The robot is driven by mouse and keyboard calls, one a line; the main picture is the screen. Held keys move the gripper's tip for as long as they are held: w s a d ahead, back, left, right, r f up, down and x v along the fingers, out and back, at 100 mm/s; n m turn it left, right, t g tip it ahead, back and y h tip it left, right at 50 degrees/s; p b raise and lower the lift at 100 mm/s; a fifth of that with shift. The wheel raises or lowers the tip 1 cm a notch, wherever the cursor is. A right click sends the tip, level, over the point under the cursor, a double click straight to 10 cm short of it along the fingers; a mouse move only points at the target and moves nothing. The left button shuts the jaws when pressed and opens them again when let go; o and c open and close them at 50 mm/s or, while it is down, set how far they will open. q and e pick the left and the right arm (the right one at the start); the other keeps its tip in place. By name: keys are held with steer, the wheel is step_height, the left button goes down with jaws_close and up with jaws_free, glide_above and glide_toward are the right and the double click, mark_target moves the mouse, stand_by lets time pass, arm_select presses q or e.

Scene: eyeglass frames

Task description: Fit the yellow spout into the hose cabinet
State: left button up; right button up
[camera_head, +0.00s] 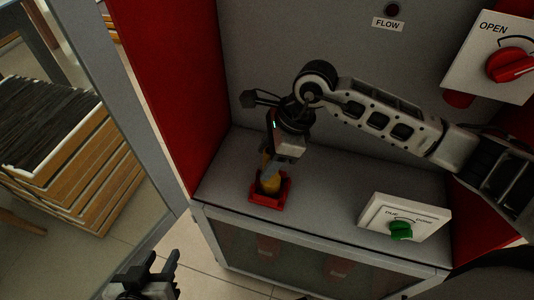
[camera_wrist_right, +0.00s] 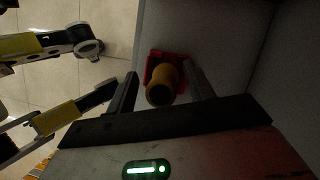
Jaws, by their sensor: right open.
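The yellow spout (camera_head: 270,184) stands in a red square holder (camera_head: 283,199) on the ledge of the hose cabinet (camera_head: 325,185). In the right wrist view the spout (camera_wrist_right: 164,86) shows its dark round opening towards the camera, with the red holder (camera_wrist_right: 154,60) behind it. My right gripper (camera_head: 268,163) points down over the spout. In the wrist view its fingers are open on either side of the spout, and contact cannot be told. The spout's lower end is hidden. My left gripper (camera_head: 151,264) is open and empty at the bottom left, away from the cabinet.
A white panel with a green knob (camera_head: 401,230) sits on the ledge to the right. A red OPEN knob (camera_head: 510,64) is at the upper right. A grey post (camera_head: 110,95) and stacked wooden trays (camera_head: 85,175) are at the left. The ledge between holder and panel is clear.

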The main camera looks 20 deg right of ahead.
steer(key=p+v, duration=0.3)
steer(key=v, duration=0.4)
stand_by(0.6)
stand_by(0.4)
